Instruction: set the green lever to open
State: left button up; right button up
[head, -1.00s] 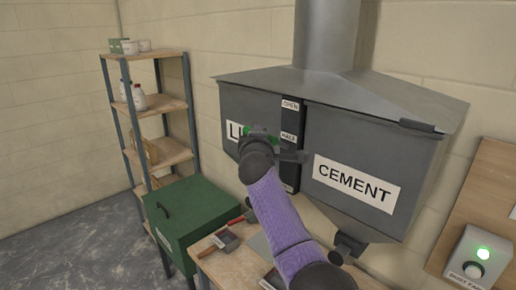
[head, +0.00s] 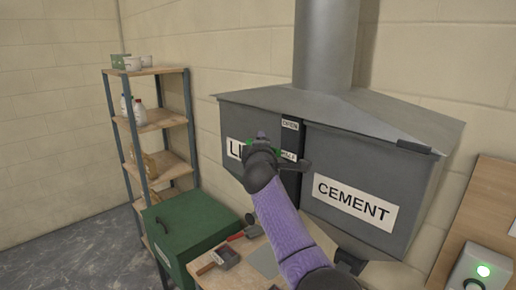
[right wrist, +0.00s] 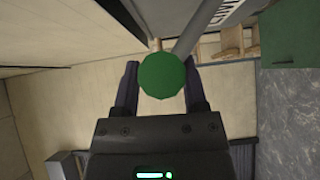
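The green lever's round knob (right wrist: 162,76) shows in the right wrist view, with a thin stem behind it. My right gripper (right wrist: 162,86) has one finger on each side of the knob, and the knob fills the gap between them, so it looks shut on it. In the head view my right gripper (head: 263,141) is in front of the hopper (head: 255,112), left of the dark strip with the OPEN label (head: 290,125) and the HALF label (head: 288,156). It is a little below OPEN. It hides most of the lever there. My left gripper is not in view.
The hopper has a CEMENT sign (head: 354,203) on its right part. Below stand a green chest (head: 190,228) and a bench (head: 235,272) with hand tools. A shelf rack (head: 160,122) stands left.

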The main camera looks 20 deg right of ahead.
jog(key=shift+o, duration=1.2)
jog(key=shift+d, duration=0.2)
jog(key=shift+d+f, duration=0.15)
jog(key=shift+s, duration=0.1)
jog(key=b+v, duration=0.1)
jog(key=v, duration=0.8)
jog(key=shift+s+a, duration=0.25)
jog(key=shift+s, duration=0.1)
